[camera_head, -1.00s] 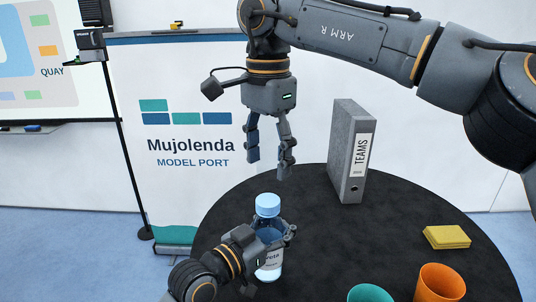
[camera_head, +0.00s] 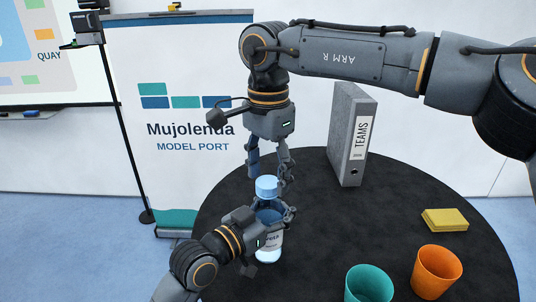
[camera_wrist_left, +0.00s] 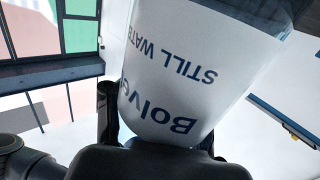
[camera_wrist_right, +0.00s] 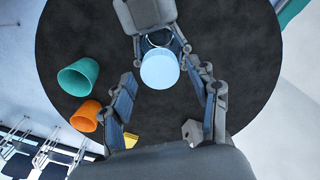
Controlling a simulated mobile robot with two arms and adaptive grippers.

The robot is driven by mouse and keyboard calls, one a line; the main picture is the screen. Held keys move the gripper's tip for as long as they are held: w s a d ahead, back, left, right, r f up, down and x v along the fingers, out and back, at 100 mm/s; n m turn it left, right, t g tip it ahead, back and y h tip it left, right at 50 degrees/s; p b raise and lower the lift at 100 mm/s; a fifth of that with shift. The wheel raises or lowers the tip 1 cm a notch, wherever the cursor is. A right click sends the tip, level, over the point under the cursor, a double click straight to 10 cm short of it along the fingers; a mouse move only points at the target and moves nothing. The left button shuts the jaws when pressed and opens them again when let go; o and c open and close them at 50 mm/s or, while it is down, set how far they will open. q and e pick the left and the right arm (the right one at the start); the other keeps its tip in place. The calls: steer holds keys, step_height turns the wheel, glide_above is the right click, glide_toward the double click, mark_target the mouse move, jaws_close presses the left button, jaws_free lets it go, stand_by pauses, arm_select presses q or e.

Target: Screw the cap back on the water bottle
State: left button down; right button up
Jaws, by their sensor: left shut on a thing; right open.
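The water bottle (camera_head: 268,242) is clear blue with a white label and stands upright near the front of the round black table. Its light-blue cap (camera_head: 266,186) sits on top of the neck; whether it is threaded on I cannot tell. My left gripper (camera_head: 288,214) is shut around the bottle's upper body. In the left wrist view the bottle's label (camera_wrist_left: 190,70) fills the middle. My right gripper (camera_head: 268,172) points down, open, just above the cap. In the right wrist view the cap (camera_wrist_right: 160,69) lies between and beyond the open fingers, apart from them.
A grey binder (camera_head: 352,135) stands behind, to the right. A yellow pad (camera_head: 445,220), an orange cup (camera_head: 437,271) and a teal cup (camera_head: 369,284) are on the table's right side. A banner (camera_head: 180,110) stands behind the table.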

steer(key=shift+f, duration=0.35)
steer(key=shift+c, duration=0.5)
steer(key=c, duration=1.1)
steer(key=m, duration=0.7)
steer(key=shift+m, duration=0.4)
steer(key=m, duration=0.7)
steer(key=o, duration=1.3)
steer(key=shift+c, duration=0.2)
